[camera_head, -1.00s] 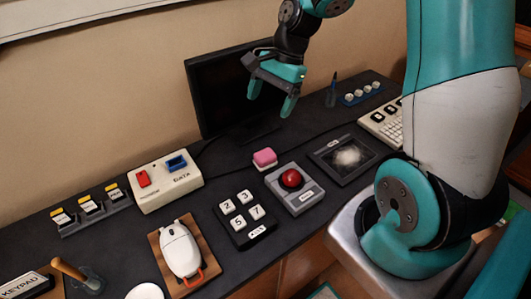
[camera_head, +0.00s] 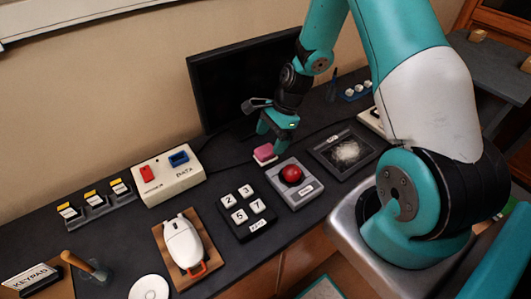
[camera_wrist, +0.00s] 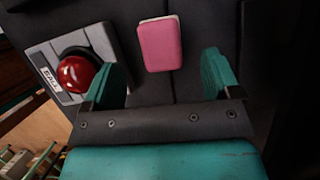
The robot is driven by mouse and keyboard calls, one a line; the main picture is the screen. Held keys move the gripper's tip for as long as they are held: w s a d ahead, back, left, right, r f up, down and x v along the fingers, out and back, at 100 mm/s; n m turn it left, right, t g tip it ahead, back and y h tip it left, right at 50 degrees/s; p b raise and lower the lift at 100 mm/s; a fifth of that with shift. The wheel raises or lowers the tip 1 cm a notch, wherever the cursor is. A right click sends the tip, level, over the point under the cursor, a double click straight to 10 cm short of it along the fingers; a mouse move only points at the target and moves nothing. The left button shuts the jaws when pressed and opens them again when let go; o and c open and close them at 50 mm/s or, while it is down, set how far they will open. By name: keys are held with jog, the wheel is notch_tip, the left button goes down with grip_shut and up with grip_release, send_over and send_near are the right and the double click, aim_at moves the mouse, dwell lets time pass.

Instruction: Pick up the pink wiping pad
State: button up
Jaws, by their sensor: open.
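The pink wiping pad (camera_head: 264,151) lies on the dark desk, behind the red-button box and in front of the monitor. In the wrist view both teal fingers of my gripper (camera_wrist: 163,77) stand wide apart. No contact with the pad shows.
The red-button box (camera_head: 296,184) stands close in front of the pad. A framed dark panel (camera_head: 343,151) with a whitish patch lies to the right. The black monitor (camera_head: 240,90) stands behind. A number-key pad (camera_head: 245,211) and a DATA box (camera_head: 165,178) lie to the left.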

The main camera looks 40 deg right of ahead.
aim_at(266, 149)
jog(key=p+x, duration=0.1)
jog(key=x, duration=0.4)
jog(key=c, duration=1)
